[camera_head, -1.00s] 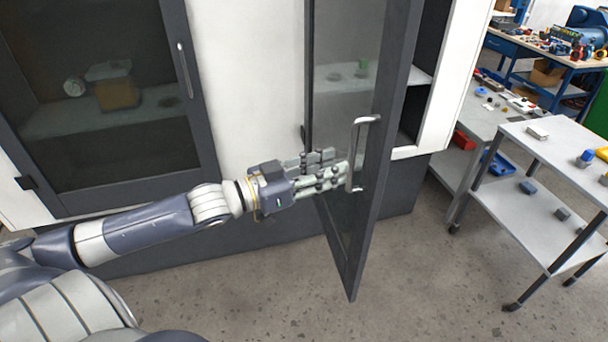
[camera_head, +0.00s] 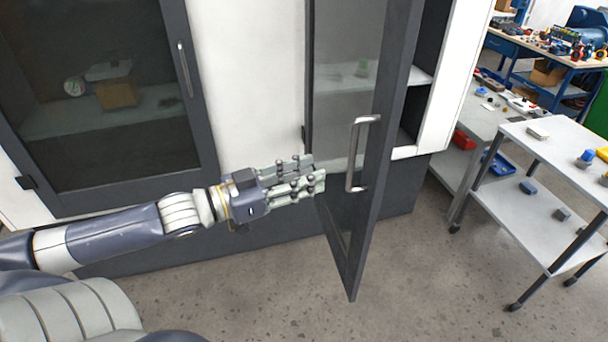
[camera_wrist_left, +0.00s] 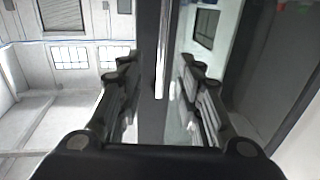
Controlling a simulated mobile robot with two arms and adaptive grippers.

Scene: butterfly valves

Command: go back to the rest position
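My left gripper (camera_head: 318,176) is in the head view, left of the handle (camera_head: 354,155) of the open glass door (camera_head: 368,225). A gap shows between the fingertips and the handle. In the left wrist view the two fingers (camera_wrist_left: 160,80) stand apart with nothing between their pads. The handle (camera_wrist_left: 162,50) and the door's dark frame (camera_wrist_left: 150,110) show ahead, in the gap between the fingers. The door stands swung out from the white cabinet. My right gripper is not in view.
A second glass door (camera_head: 190,120), closed, is at the left with a box (camera_head: 116,94) behind it. A grey cart (camera_head: 560,150) with small parts stands at the right. A blue workbench (camera_head: 545,50) is behind it. Bare floor (camera_head: 430,290) lies in front.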

